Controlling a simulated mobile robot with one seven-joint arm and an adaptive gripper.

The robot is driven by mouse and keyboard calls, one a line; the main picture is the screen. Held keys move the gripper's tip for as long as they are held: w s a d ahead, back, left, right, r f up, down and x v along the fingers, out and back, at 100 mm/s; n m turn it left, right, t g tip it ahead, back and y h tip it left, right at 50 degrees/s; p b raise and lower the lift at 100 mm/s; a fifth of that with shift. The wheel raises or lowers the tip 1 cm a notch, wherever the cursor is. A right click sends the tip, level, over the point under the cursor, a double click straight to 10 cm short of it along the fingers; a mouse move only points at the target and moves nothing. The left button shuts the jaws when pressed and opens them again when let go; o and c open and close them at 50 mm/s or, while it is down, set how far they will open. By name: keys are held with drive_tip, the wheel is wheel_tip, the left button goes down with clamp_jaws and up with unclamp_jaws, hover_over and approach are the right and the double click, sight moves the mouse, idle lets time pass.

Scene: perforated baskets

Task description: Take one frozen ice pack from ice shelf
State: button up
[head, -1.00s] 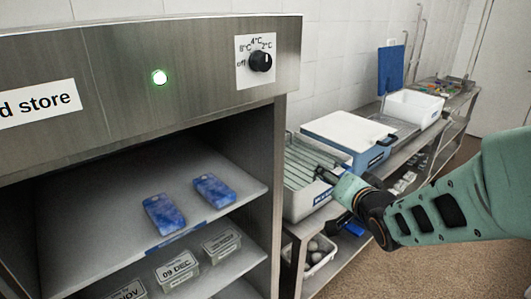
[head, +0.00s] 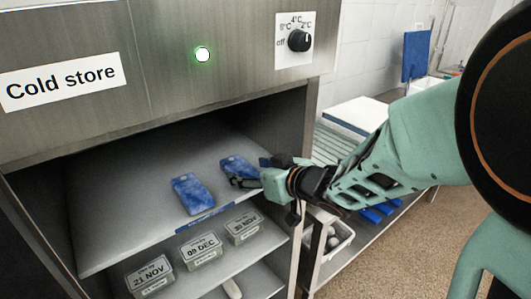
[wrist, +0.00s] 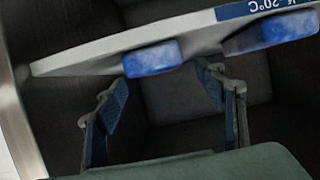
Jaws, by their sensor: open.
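Two blue ice packs lie on the upper shelf (head: 120,205) of the cold store, a left one (head: 192,194) and a right one (head: 235,163). My gripper (head: 246,176) is open at the right pack, its fingers partly covering that pack in the head view. In the wrist view, which looks upside down, the right pack (wrist: 152,58) shows between and beyond the open fingers of my gripper (wrist: 165,85). The left pack (wrist: 275,33) shows at the upper right there. Contact with a pack cannot be told.
Clear dated boxes (head: 201,248) stand on the shelf below. The cold store's right side wall (head: 306,130) is close to my wrist. A blue label (head: 207,217) runs along the shelf's front edge. A bench with a white-lidded box (head: 352,116) stands at right.

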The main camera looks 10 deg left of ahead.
sight(241, 167)
drive_tip(key=b+x, duration=0.2)
drive_tip(key=x, duration=0.2)
drive_tip(key=shift+f, duration=0.2)
drive_tip(key=shift+w+a, duration=0.25)
drive_tip(key=shift+w, duration=0.05)
drive_tip(key=shift+r, duration=0.1)
drive_tip(key=c, duration=1.4)
